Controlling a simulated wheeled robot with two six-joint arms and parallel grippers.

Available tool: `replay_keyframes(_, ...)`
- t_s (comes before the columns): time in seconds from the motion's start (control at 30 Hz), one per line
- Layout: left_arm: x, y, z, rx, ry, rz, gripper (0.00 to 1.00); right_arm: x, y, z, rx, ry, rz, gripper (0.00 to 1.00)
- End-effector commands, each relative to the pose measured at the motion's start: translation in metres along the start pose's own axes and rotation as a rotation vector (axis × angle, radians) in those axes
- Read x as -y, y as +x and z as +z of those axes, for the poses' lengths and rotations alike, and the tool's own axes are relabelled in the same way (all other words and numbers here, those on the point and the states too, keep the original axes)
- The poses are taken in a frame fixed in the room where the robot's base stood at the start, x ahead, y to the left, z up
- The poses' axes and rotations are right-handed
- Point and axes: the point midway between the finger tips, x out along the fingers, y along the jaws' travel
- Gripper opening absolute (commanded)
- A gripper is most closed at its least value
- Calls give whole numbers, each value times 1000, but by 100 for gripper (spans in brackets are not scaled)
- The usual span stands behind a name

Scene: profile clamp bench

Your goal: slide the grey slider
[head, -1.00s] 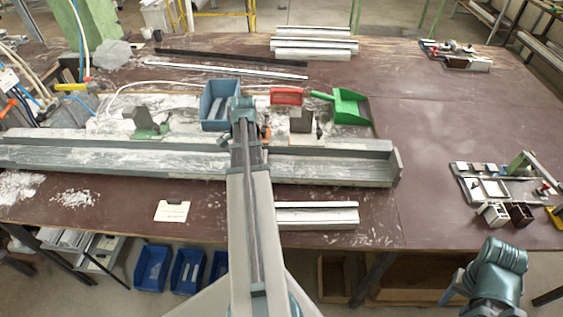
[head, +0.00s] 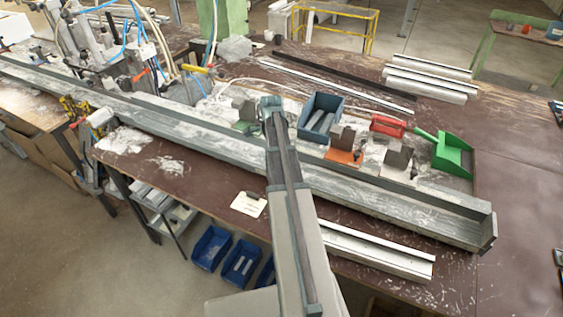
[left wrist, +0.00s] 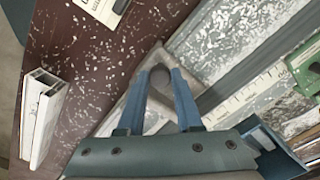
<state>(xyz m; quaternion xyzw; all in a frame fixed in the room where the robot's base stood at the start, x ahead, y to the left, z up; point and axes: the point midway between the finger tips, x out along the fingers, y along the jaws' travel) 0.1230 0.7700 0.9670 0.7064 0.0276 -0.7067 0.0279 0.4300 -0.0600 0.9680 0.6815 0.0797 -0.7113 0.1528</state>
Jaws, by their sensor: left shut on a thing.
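The grey slider (left wrist: 160,77) shows in the left wrist view as a round grey knob over a pale grey plate, at the near edge of the long grey channel (left wrist: 218,45). My left gripper (left wrist: 161,72) is shut on the knob, one finger on each side. My right gripper is out of view.
White profiles (head: 375,252) and a card (head: 248,204) lie in front. Hoses and machinery (head: 120,55) stand at the left.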

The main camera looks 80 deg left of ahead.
Motion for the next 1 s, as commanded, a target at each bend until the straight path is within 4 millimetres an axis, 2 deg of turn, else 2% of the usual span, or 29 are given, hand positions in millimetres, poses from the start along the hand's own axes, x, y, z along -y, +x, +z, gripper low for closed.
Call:
replay_keyframes(0.37, 2, 0, 2, 2, -2, -1, 0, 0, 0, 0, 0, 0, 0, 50)
replay_keyframes(0.4, 2, 0, 2, 2, -2, -1, 36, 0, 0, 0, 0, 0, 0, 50)
replay_keyframes(0.57, 2, 0, 2, 1, -1, -1, 64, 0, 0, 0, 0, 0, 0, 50)
replay_keyframes(1.0, 2, -5, 1, 0, 0, -1, 64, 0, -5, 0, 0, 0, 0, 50)
